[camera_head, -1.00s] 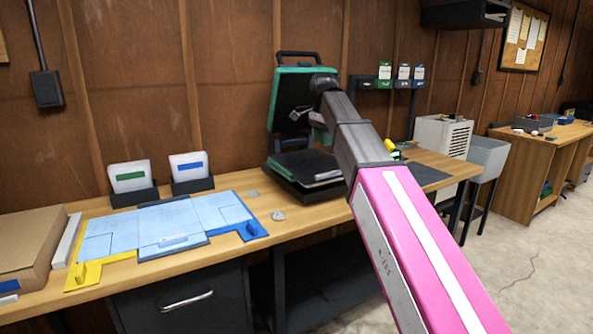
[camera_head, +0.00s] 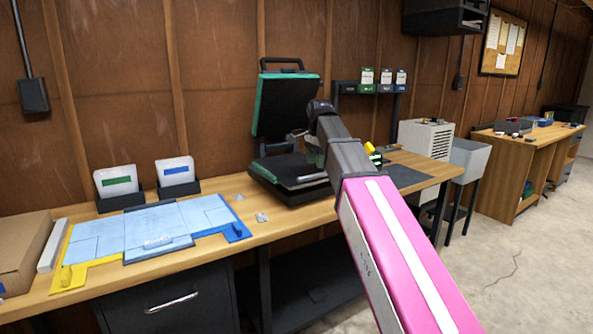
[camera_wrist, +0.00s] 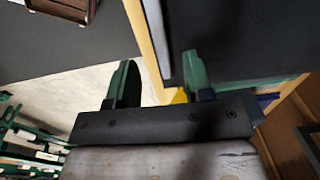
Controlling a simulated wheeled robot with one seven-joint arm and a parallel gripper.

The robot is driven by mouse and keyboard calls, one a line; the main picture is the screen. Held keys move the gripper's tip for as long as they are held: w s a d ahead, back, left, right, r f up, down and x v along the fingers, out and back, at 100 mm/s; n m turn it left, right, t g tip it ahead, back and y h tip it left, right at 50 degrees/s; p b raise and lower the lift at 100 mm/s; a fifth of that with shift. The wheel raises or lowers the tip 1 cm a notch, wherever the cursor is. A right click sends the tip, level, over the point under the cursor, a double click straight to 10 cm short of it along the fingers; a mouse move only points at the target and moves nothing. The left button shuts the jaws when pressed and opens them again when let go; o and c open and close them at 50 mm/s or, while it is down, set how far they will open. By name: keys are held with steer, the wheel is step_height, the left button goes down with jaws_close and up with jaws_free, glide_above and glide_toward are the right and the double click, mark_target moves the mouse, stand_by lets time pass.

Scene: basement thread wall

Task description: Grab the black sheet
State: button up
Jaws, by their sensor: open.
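The dark, thin, flat sheet (camera_head: 405,177) on the right part of the bench may be the black sheet; I cannot be sure. A press (camera_head: 284,106) with a green-rimmed lid stands open left of it, with a black lower pad (camera_head: 265,172). My gripper's green fingers show apart and empty in the wrist view (camera_wrist: 160,85). Broad dark surfaces lie beyond them, at upper left (camera_wrist: 70,60) and upper right (camera_wrist: 250,40); I cannot tell which is which. In the head view my arm mostly hides the gripper, near the press's right side.
A blue board (camera_head: 160,232) with yellow and blue corner pieces lies on the bench's left. Two holders with white cards (camera_head: 116,181) stand behind it. A small rack (camera_head: 370,86) is on the wall. A yellow-and-black item (camera_head: 373,153) stands beside the press. Open floor lies at right.

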steer(key=f, duration=0.5)
steer(key=shift+w, duration=0.2)
jaws_close()
